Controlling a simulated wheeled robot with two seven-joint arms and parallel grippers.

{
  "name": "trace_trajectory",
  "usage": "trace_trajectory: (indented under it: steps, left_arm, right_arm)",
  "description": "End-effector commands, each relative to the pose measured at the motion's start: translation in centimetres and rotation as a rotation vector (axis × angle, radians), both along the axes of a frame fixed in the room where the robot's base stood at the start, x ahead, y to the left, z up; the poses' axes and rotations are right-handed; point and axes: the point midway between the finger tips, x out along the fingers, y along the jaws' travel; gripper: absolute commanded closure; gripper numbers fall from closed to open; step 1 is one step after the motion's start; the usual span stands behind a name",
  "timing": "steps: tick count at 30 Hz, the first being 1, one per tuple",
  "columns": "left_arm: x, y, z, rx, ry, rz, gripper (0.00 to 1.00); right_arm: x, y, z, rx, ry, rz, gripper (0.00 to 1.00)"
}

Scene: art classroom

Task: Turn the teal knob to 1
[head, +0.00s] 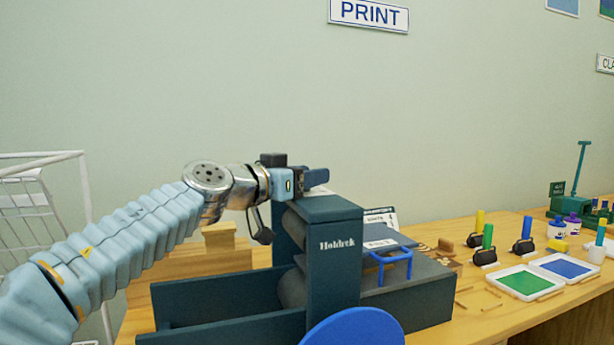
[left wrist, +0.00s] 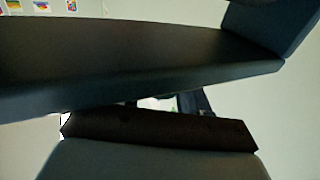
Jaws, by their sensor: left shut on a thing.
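The dark teal press marked "Holdrek" (head: 335,270) stands on the wooden table in the middle of the head view. My left gripper (head: 312,180) is at the top of its upright housing, reaching in from the left. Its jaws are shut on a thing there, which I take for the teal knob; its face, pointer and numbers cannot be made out. In the left wrist view a dark teal slab (left wrist: 130,60) crosses close to the camera, above a dark pad and a grey-teal surface. My right gripper is out of view.
A blue round seat (head: 355,330) is in front of the press. A small blue frame (head: 390,262) stands on the press bed. Green (head: 525,284) and blue (head: 566,267) ink trays and several rollers lie to the right. A white wire rack (head: 40,200) stands at left.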

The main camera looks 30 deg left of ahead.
Motion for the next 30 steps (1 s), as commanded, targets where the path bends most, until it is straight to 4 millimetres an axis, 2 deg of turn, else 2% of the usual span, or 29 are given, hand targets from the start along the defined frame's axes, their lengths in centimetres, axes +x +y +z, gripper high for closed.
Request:
trace_trajectory:
  steps: [18,30]
  left_arm:
    - [0.02,0.19,-0.13,0.004,0.003,0.308,0.86]
    - [0.07,-0.01,-0.14,0.001,0.002,0.408,0.86]
  right_arm:
    - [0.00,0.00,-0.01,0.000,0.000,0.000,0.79]
    - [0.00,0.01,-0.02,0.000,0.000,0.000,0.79]
